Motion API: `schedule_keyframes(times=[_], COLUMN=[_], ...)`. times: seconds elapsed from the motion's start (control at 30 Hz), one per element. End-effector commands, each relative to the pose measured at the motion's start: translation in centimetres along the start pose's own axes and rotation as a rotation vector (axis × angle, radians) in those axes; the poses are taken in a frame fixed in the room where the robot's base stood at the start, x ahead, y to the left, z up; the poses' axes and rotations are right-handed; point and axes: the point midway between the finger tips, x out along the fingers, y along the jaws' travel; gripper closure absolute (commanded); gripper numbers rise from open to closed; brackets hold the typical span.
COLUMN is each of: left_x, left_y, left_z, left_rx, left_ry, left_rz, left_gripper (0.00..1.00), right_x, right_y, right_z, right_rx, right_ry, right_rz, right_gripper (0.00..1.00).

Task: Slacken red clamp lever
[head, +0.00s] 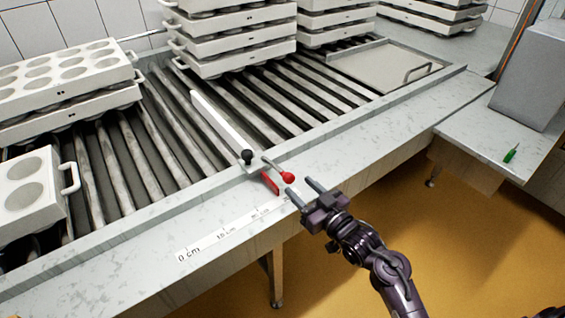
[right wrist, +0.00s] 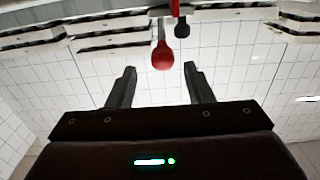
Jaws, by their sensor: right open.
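The red clamp lever (head: 287,176) has a round red knob on a thin grey rod, beside a red block (head: 270,183) at the front rail of the roller conveyor. A white bar (head: 220,124) with a black knob (head: 246,157) runs from there across the rollers. My right gripper (head: 303,188) is open and empty, its fingertips just right of and below the red knob. In the right wrist view the red knob (right wrist: 163,57) hangs beyond the two open fingers, roughly between them and apart from them. My left gripper is not in view.
A white scale strip (head: 225,234) lies on the pale front ledge (head: 370,165). Stacked white moulds (head: 230,45) stand on the rollers at the back, with more moulds (head: 65,85) at left. A flat plate with a handle (head: 385,66) lies at right. A green object (head: 510,155) lies on the side table.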

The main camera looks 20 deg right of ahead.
Motion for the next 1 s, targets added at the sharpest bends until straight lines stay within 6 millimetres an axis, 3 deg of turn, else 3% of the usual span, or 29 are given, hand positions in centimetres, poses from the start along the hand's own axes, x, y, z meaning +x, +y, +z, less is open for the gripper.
schedule_keyframes(times=[0.4, 0.8, 1.0], left_x=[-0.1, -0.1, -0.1], left_y=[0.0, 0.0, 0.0], left_z=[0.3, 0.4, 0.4], left_rx=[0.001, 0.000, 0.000], left_ry=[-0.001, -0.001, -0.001], left_rz=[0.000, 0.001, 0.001], left_gripper=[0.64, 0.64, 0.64], right_x=[6.2, 7.3, 7.2], right_y=[0.0, 0.0, 0.0], right_z=[0.0, 0.1, 0.1], right_rx=[0.002, 0.001, 0.001], right_ry=[-0.001, -0.003, -0.003], right_rz=[0.001, 0.001, 0.001], right_gripper=[0.53, 0.53, 0.77])
